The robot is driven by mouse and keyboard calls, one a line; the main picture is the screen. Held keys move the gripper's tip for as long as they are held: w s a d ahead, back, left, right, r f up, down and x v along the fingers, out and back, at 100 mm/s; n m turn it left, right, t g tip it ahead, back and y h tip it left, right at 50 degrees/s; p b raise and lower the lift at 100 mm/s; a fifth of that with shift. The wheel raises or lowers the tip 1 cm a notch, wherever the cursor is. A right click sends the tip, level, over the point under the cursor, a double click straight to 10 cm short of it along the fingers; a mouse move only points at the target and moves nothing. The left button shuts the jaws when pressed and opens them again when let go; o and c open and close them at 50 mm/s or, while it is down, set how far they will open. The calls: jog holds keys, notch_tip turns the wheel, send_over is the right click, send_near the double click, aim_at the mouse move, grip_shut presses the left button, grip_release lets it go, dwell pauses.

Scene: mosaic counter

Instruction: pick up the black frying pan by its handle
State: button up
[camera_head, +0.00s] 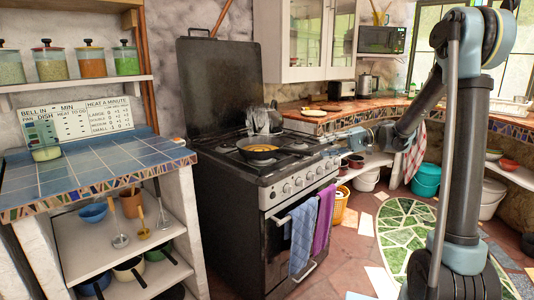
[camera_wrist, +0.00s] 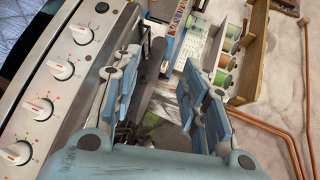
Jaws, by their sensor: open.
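The black frying pan (camera_head: 241,149) sits on the hob of the stove in the head view, with something yellowish-brown inside it. Its handle is hard to make out there. My gripper (camera_head: 338,139) reaches in from the right, over the right end of the stove and apart from the pan's bowl. In the wrist view my gripper (camera_wrist: 160,92) has its two blue fingers spread apart. A dark bar (camera_wrist: 153,62) shows between the fingers; I cannot tell whether it is the pan's handle or how near it is.
The stove (camera_head: 236,205) has its black lid (camera_head: 218,85) raised behind the hob. A glass kettle (camera_head: 263,120) stands behind the pan. Stove knobs (camera_wrist: 61,69) run along the left in the wrist view. Blue and purple towels (camera_head: 303,235) hang on the oven handle.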

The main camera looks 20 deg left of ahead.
jog(key=x, duration=0.6)
jog(key=shift+w+a+f, duration=0.2)
jog(key=shift+a+f, duration=0.05)
jog(key=shift+f, duration=0.1)
grip_shut()
